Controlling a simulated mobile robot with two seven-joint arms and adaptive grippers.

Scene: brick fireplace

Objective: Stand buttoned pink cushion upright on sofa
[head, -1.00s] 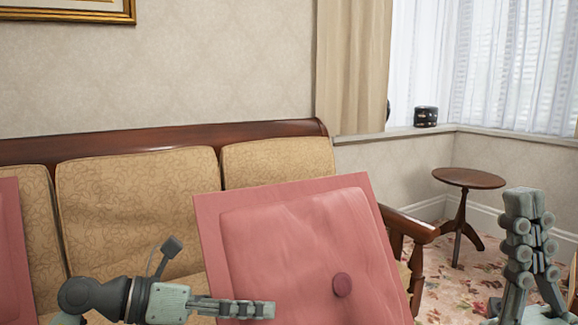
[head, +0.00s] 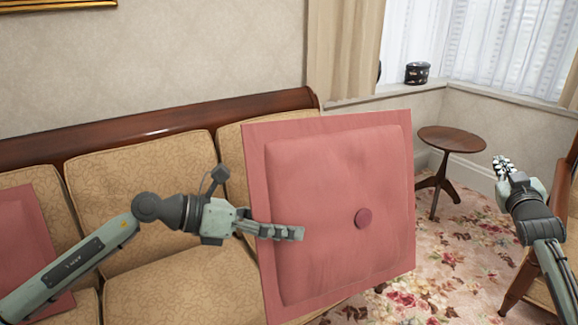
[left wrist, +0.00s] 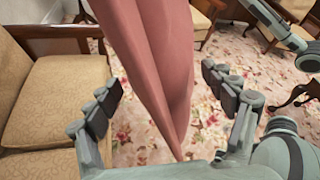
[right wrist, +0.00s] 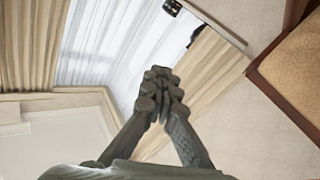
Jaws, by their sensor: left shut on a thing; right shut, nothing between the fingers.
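The buttoned pink cushion (head: 340,200) has a round dark pink button and is held up in front of the right part of the sofa (head: 150,220). Its face is toward me, nearly upright with a slight tilt. My left gripper (head: 290,232) is shut on its left edge, one finger across the front face. In the left wrist view the cushion (left wrist: 155,70) passes edge-on between the two fingers. Its lower edge shows no contact with the seat. My right gripper (head: 503,166) is shut and empty, off to the right; its closed fingers (right wrist: 160,85) fill the middle of the right wrist view.
Another pink cushion (head: 35,235) rests on the sofa's left part. A round side table (head: 452,138) stands right of the sofa on the flowered carpet (head: 460,260). A wooden chair (head: 560,215) is at the right edge. The middle seat is bare.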

